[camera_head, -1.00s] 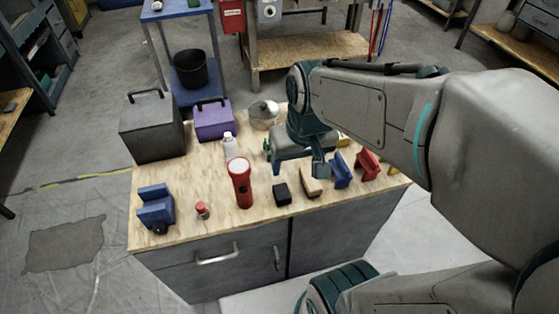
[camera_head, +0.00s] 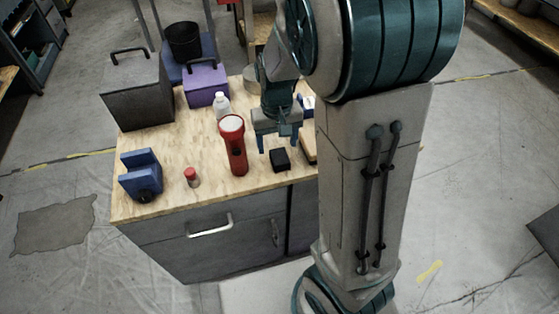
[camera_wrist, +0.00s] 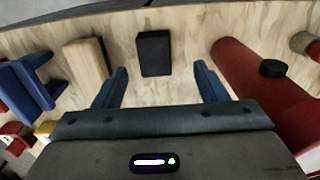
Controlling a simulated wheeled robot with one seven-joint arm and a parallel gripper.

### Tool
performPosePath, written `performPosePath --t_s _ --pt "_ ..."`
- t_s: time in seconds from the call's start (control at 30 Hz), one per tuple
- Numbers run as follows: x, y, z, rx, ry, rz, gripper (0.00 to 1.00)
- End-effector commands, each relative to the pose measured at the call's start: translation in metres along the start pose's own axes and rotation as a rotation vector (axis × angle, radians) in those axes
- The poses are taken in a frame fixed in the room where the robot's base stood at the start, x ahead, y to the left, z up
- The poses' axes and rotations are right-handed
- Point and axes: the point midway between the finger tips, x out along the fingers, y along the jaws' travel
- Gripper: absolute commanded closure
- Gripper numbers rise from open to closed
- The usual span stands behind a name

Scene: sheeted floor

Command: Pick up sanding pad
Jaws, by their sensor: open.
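The sanding pad appears to be the small black block (camera_head: 280,159) lying on the wooden tabletop near its front edge. It also shows in the wrist view (camera_wrist: 154,53), lying between the lines of my two fingers and a little beyond their tips. My gripper (camera_head: 278,141) is open and empty, pointing down just above and behind the black block. In the wrist view my gripper (camera_wrist: 160,72) has its blue fingers spread wider than the block, with bare wood showing between. I see no contact with the block.
A red flashlight (camera_head: 234,147) stands close to the left of my gripper. A wooden block (camera_wrist: 86,62) lies on the block's other side, partly hidden by my arm in the head view. A blue vise-like piece (camera_head: 141,176) and a red-capped item (camera_head: 191,177) are farther left.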

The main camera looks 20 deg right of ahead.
Motion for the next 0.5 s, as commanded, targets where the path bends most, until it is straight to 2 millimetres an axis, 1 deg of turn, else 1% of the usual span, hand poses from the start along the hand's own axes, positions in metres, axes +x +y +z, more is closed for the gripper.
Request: performPosePath --t_s 0.03,0.27,0.43,0.5 --pt "0.008 0.000 0.000 0.001 -0.001 0.000 0.34" --pt "0.024 0.002 0.001 0.000 -0.002 0.001 0.34" --pt "0.051 0.008 0.001 0.002 -0.002 0.001 0.34" --pt "0.060 0.008 0.001 0.000 -0.002 0.001 0.34"
